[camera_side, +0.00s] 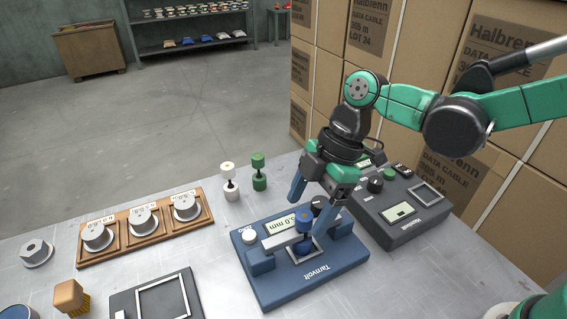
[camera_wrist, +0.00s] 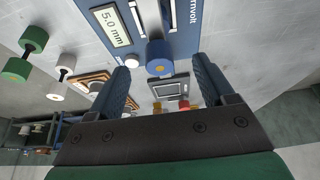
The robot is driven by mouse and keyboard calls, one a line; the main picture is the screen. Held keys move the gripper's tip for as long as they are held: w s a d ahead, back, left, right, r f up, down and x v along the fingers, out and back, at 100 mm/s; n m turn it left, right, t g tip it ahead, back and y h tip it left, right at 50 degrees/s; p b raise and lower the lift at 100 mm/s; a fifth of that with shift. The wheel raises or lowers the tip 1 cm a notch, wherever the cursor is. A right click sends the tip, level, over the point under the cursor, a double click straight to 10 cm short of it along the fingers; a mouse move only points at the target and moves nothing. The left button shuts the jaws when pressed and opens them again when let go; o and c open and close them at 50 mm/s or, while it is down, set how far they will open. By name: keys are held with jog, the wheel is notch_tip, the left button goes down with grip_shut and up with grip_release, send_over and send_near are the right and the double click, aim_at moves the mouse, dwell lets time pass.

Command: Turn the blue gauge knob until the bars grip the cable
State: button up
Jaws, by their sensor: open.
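The blue gauge (camera_side: 300,283), marked Tarnvolt, sits on the bench. Its display (camera_wrist: 112,26) reads 5.0 mm in the wrist view. The blue gauge knob (camera_wrist: 160,53) stands between my two fingers, with a gap on each side; it also shows in the side view (camera_side: 304,222). My gripper (camera_side: 308,212) is open and points down over the gauge, its fingers either side of the knob. A silver bar (camera_side: 281,240) and a pale square outline show on the gauge near the knob. I cannot make out a cable between bars.
A dark grey device (camera_side: 398,235) stands close on the right, with stacked cartons (camera_side: 335,60) behind. A white spool (camera_side: 229,182) and a green spool (camera_side: 259,172) stand behind the gauge.

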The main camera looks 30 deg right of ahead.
jog(key=x, duration=0.4)
jog(key=shift+d, duration=0.1)
notch_tip(320, 180, up, 20)
dwell(0.4)
jog(key=shift+r, duration=0.15)
jog(key=s+d+f+m+t+h, duration=0.1)
jog(key=d+f+m+t+h, duration=0.1)
jog(key=d+f+m, duration=0.4)
jog(key=s+d+f+m+t+h, duration=0.1)
jog(key=d+f+m+t, duration=0.4)
jog(key=d+m, duration=0.6)
jog(key=shift+s+f+m+h, duration=0.4)
jog(key=shift+f+m+h, duration=0.1)
jog(key=shift+f+h, duration=0.3)
jog(key=shift+d, duration=0.1)
